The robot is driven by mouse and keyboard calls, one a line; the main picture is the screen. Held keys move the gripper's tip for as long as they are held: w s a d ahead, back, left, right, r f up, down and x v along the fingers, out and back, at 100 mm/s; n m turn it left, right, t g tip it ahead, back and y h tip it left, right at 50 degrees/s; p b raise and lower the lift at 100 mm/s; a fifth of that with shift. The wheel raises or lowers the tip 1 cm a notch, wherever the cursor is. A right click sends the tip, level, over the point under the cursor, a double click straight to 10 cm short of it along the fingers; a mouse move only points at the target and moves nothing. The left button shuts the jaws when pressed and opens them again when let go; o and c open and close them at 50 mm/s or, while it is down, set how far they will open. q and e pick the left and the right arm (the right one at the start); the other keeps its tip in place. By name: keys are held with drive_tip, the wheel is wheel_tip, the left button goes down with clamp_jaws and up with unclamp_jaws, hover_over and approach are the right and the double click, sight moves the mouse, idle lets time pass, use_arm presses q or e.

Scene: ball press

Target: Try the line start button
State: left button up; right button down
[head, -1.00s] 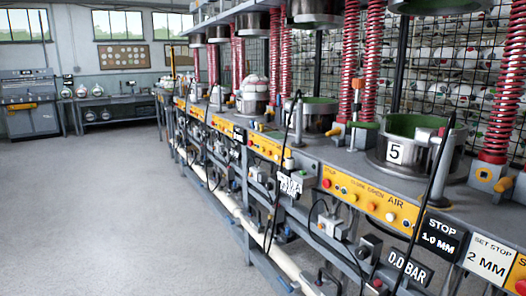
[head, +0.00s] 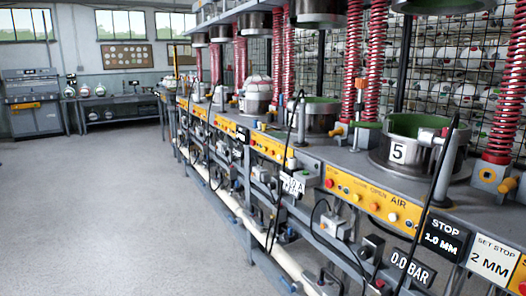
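The near yellow control panel (head: 352,192) runs along the front edge of the press bench. It carries a red button (head: 329,183), several small orange or yellow buttons and a pale button (head: 392,217). Its lettering includes STOP, OPEN and AIR. A second yellow panel (head: 268,149) with buttons sits farther along, and more such panels recede to the left. I cannot read a line start label on any button. Neither of my grippers shows in the head view.
Press station 5 has a round metal mould (head: 378,157) lined green, with red coiled hoses above. Black cables hang in front of the bench. Signs read STOP 1.0 MM (head: 443,238), 2 MM and 0.0 BAR (head: 410,268). The grey floor (head: 110,215) at left is clear.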

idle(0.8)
use_arm(q)
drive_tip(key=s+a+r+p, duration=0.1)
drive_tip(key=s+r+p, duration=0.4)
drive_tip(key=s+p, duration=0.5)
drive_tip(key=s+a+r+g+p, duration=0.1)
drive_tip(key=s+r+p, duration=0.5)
drive_tip(key=p, duration=1.8)
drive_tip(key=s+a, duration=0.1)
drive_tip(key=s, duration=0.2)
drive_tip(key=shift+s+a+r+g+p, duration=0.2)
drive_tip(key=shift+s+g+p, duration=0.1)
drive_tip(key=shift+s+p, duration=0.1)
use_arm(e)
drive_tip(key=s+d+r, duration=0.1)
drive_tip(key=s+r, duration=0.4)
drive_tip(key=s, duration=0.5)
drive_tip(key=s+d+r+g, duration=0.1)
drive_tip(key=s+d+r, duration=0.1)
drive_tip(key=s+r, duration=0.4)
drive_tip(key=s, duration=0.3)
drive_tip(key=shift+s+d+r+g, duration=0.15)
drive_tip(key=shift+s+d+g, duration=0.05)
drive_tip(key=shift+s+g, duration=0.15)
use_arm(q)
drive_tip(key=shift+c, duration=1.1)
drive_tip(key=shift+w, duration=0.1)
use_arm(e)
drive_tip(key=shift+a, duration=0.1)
